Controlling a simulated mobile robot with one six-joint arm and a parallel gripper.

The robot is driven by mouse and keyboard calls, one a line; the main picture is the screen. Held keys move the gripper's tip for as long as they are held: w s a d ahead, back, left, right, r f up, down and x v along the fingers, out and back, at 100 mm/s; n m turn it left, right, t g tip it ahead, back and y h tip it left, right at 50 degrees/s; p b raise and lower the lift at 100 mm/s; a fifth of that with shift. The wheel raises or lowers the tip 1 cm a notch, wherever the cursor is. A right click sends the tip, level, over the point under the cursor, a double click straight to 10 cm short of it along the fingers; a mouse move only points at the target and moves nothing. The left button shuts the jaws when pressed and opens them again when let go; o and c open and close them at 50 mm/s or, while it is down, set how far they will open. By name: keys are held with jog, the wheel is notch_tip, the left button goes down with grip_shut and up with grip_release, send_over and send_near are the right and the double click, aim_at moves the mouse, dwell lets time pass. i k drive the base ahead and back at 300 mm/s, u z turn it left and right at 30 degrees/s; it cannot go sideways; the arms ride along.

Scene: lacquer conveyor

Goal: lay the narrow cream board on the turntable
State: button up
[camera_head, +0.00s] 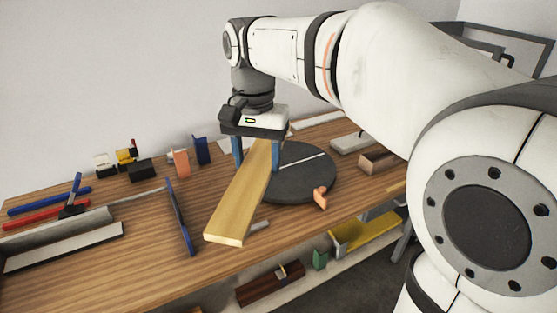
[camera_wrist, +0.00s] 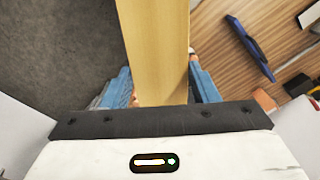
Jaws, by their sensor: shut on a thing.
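The narrow cream board (camera_head: 240,198) is a long pale wooden plank. My gripper (camera_head: 256,158) has its blue fingers on either side of the board and is shut on it near its far end. The near end of the board points toward the front edge of the bench. In the wrist view the board (camera_wrist: 157,50) runs up from between the fingers (camera_wrist: 160,90). The turntable (camera_head: 308,180) is a dark grey disc with a pale line across it, behind and right of the board. The board appears raised above the bench; its exact height is unclear.
A blue upright panel (camera_head: 179,217) stands left of the board. An orange piece (camera_head: 320,197) sits at the turntable's front edge. Blocks line the back of the wooden bench (camera_head: 130,267). A grey channel (camera_head: 65,245) lies at left. A lower shelf holds a yellow piece (camera_head: 365,232).

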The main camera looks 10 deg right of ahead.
aim_at(287, 166)
jog(key=i, duration=0.85)
jog(key=z, duration=0.05)
